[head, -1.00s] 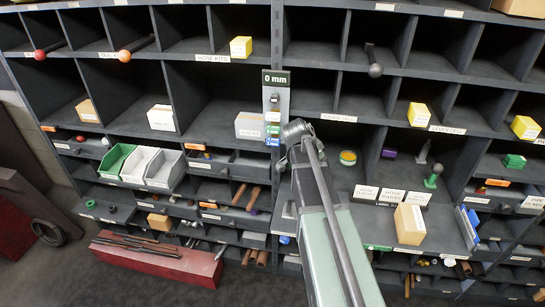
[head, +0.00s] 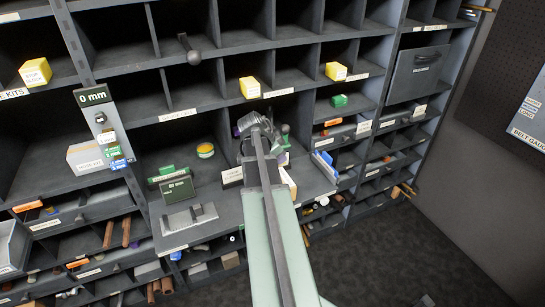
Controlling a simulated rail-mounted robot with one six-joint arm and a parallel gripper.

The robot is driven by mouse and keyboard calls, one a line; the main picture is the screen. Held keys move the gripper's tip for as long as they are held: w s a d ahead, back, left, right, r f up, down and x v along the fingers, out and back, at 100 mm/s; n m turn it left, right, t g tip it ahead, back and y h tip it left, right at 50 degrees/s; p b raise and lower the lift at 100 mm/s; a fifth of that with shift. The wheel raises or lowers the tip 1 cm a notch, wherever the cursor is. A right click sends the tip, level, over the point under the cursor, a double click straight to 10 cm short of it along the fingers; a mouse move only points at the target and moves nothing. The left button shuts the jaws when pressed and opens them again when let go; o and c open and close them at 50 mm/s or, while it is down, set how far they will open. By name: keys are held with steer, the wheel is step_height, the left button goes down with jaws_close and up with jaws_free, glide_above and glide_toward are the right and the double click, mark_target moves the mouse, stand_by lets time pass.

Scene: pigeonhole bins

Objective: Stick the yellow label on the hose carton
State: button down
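A pale carton (head: 86,157) with printing on its front sits in a cubby at the left; I take it for the hose carton, though its print is too small to read surely. Several small green, blue and white tags (head: 113,151) hang on the grey post panel beside it. I cannot pick out a yellow label in this view. My gripper (head: 262,122) is at a cubby right of centre, well to the right of the carton. Its fingers blend into dark parts behind, so I cannot tell whether they are open or hold anything.
Yellow boxes (head: 249,87) stand on the upper shelf ledges. A yellow-topped round tin (head: 205,150), green blocks (head: 177,189) and a grey bracket (head: 190,217) lie on the shelf left of my arm. Shelf dividers surround my gripper.

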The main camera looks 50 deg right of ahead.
step_height(320, 180, down, 9)
steer(key=b, duration=0.9)
steer(key=shift+f, duration=0.1)
steer(key=shift+f+b, duration=0.45)
steer(key=shift+b, duration=0.1)
stand_by(0.7)
steer(key=c, duration=1.2)
jaws_free()
steer(key=shift+c, duration=0.2)
